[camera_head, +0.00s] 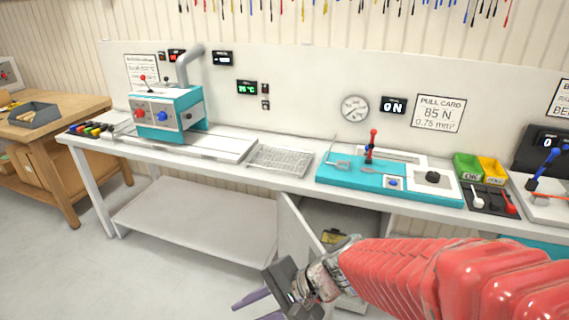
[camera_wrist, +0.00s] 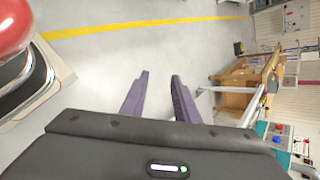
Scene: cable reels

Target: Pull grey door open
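The grey door (camera_head: 296,230) of the cabinet under the bench stands ajar, swung out toward me, with the cabinet's inside (camera_head: 345,216) showing to its right. My gripper (camera_head: 250,311) is in front of and below the door, with its purple fingers pointing left. The wrist view shows the fingers (camera_wrist: 160,76) apart with nothing between them. They look clear of the door, which I cannot make out in the wrist view. My red arm hides the right part of the cabinet, and the door's handle cannot be seen.
A yellow item (camera_head: 333,237) is inside the cabinet. The white bench (camera_head: 230,165) runs above, carrying a teal machine (camera_head: 165,112) and a teal test rig (camera_head: 345,180). A low shelf (camera_head: 195,220) lies left of the door. The floor (camera_head: 110,285) at left is free.

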